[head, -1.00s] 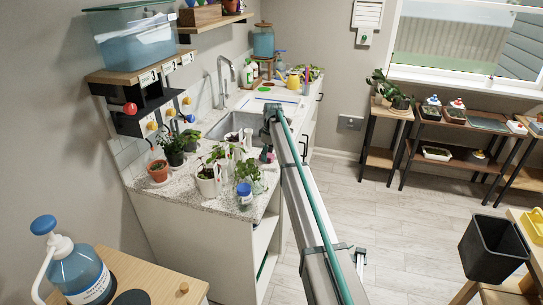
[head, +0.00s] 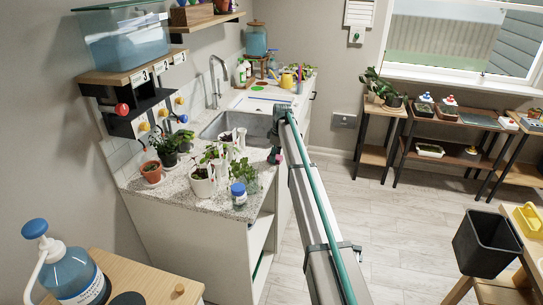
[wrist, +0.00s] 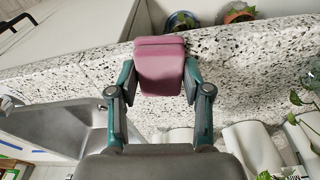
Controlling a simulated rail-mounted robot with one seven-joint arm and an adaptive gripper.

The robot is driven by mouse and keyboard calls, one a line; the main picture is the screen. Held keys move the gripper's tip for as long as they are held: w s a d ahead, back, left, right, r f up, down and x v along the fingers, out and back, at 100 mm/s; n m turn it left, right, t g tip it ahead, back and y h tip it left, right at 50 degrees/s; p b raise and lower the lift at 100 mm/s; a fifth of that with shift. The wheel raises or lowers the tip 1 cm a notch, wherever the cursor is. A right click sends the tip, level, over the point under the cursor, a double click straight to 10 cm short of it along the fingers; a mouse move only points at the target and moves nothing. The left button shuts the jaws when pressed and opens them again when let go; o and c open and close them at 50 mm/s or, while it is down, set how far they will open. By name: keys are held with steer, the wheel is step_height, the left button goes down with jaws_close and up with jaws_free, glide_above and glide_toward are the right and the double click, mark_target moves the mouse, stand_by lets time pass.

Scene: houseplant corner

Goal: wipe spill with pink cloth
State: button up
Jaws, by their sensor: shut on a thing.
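The pink cloth (wrist: 160,62) is a folded pad between the two fingers of my gripper (wrist: 161,82) in the wrist view. The fingers close on its sides, and it hangs over the speckled countertop (wrist: 235,65); I cannot tell whether it touches. In the head view my gripper (head: 275,156) points down at the front edge of the counter, right of the potted plants and near the sink (head: 238,124). I cannot pick out a spill in either view.
A white plant pot (head: 201,184), a blue-lidded jar (head: 239,195) and a terracotta pot (head: 152,173) stand on the near counter. White containers (wrist: 255,150) lie close to my gripper's right in the wrist view. A tall faucet (head: 215,80) rises behind the sink.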

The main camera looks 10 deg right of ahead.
mark_target(258, 160)
steer(key=shift+s+a, duration=0.3)
steer(key=shift+w+a, duration=0.2)
steer(key=shift+a, duration=0.65)
steer(key=shift+w+a, duration=0.25)
steer(key=shift+w, duration=0.05)
steer(key=shift+w+a, duration=0.3)
steer(key=shift+a, duration=0.5)
steer(key=shift+w+a, duration=0.3)
steer(key=shift+a, duration=0.45)
steer(key=shift+w+a, duration=0.3)
steer(key=shift+a, duration=0.5)
steer(key=shift+s+d, duration=0.5)
steer(key=shift+d, duration=0.6)
steer(key=shift+s+d, duration=0.45)
steer(key=shift+d, duration=0.6)
steer(key=shift+s+d, duration=0.5)
steer(key=shift+d, duration=0.6)
steer(key=shift+s+d+r+p, duration=0.1)
steer(key=shift+d+r+p, duration=0.05)
steer(key=shift+d+p, duration=0.15)
steer(key=shift+a+r+p, duration=0.1)
steer(key=shift+r+p, duration=1.2)
steer(key=shift+r, duration=2.6)
